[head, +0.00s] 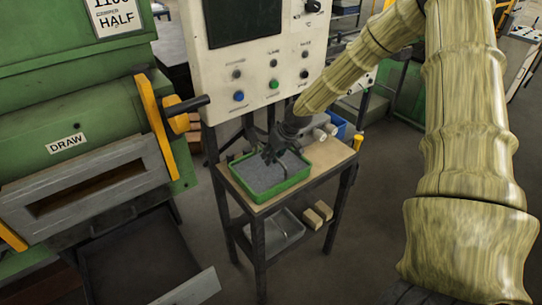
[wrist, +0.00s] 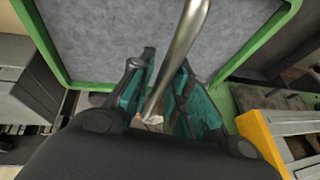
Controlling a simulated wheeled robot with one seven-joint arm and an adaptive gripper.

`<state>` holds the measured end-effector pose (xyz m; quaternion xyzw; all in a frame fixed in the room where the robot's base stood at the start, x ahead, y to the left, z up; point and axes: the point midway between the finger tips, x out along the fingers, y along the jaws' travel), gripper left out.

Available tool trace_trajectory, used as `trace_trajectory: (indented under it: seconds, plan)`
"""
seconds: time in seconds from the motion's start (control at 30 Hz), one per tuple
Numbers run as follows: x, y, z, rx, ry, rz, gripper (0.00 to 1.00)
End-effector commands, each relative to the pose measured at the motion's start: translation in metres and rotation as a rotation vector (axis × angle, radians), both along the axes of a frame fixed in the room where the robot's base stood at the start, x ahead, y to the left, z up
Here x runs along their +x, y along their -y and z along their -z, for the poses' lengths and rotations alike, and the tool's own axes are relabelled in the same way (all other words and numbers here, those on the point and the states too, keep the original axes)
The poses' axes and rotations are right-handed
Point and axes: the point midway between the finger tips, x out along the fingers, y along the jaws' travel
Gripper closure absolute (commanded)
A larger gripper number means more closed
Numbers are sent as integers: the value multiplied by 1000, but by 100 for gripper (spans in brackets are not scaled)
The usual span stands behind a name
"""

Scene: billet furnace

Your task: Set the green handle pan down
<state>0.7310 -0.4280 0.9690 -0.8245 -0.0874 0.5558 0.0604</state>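The pan (head: 266,194) is a shallow rectangular tray with a green rim and a speckled grey inside, over the wooden top of a small bench (head: 327,162). It looks level; I cannot tell whether its base touches the wood. My gripper (head: 272,155) points down over the pan's middle. In the wrist view, the gripper's teal-padded fingers (wrist: 166,65) close around a bent metal handle (wrist: 184,38), with the pan's grey inside (wrist: 105,35) and green rim (wrist: 262,42) beyond.
A white control panel (head: 262,65) with buttons stands behind the bench. A green furnace (head: 70,110) with an orange-handled door is at left. Light cylinders (head: 322,133) and a blue bin (head: 337,124) sit at the bench's back. The wood right of the pan is bare.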

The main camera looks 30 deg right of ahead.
Motion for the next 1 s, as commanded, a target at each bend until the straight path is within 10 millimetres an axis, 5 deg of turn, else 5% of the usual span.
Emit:
trace_trajectory:
  seconds: [0.47,1.0]
  plan:
    - [-1,0,-4,0,0,1,68]
    - [-18,11,-48,0,2,-1,68]
